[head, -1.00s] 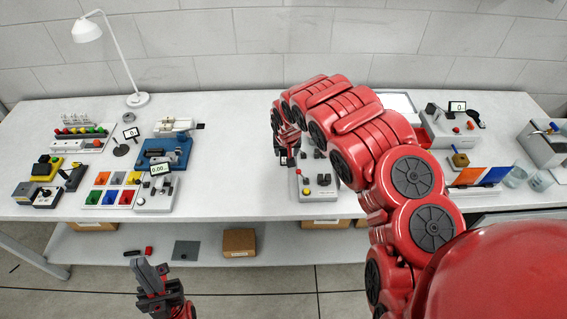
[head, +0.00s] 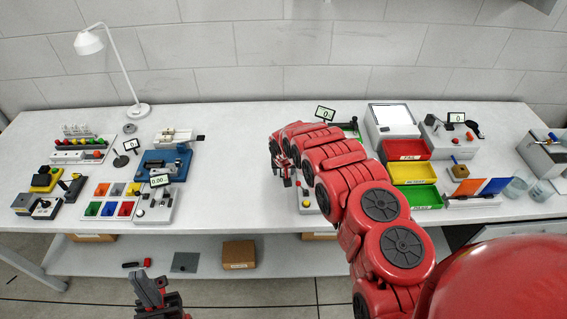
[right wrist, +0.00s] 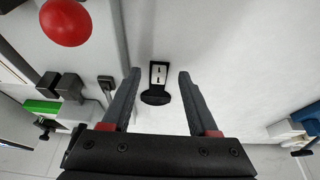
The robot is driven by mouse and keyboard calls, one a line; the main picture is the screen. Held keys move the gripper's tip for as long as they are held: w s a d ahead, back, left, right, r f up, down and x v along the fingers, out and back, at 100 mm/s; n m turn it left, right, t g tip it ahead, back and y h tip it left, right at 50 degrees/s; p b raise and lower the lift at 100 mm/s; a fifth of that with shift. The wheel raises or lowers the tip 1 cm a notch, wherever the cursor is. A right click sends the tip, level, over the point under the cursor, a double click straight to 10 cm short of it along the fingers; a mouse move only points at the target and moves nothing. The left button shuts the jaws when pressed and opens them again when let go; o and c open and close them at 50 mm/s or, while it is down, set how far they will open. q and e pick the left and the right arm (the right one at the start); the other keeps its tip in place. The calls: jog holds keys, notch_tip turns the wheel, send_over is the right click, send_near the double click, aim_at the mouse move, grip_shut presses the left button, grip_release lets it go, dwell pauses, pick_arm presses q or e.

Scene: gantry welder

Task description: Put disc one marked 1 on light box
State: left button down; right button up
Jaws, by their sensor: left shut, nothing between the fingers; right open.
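A pale, flat-topped box that looks like the light box (head: 392,119) stands at the back right of the bench. I cannot make out any disc marked 1 in either view. My right gripper (head: 283,173) is over the middle of the bench, left of the light box, partly hidden by my own arm. In the right wrist view its two fingers (right wrist: 158,77) are apart with nothing held. A small black-based stand (right wrist: 157,88) shows beyond the gap between them. My left gripper (head: 152,292) is shut and empty, low in front of the bench.
Red (head: 407,149), yellow (head: 413,172) and green (head: 420,196) trays stand right of my right arm. A device with a red knob (right wrist: 66,21) is close to the right gripper. Fixtures and a lamp (head: 90,43) fill the bench's left.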

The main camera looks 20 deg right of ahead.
jog(key=shift+x, duration=1)
jog(key=shift+d, duration=0.1)
jog(key=shift+r, duration=0.1)
grip_shut()
